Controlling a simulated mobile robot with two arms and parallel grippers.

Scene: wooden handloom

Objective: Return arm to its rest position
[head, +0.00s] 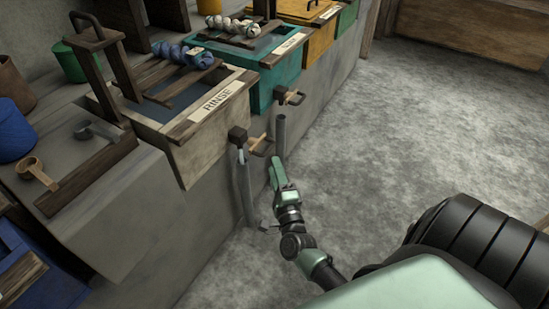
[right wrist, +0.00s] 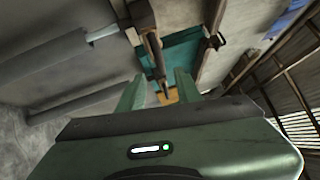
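My right gripper (head: 275,162) is in the middle of the head view, just below and beside the wooden-handled tap (head: 261,147) on the front of the RINSE basin (head: 212,132). In the right wrist view its two green fingers (right wrist: 158,88) stand apart with a gap between them. A dark bar with a wooden part (right wrist: 154,55) shows beyond and partly between the fingers; I see no grip on it. The right arm reaches in from the lower right. My left gripper is not in view.
Teal (head: 262,72) and yellow (head: 322,35) basins stand behind the RINSE basin along the stone bench (head: 125,215). A second tap (head: 290,97) and grey pipes (head: 281,132) stick out near my gripper. The grey floor (head: 420,130) to the right is clear.

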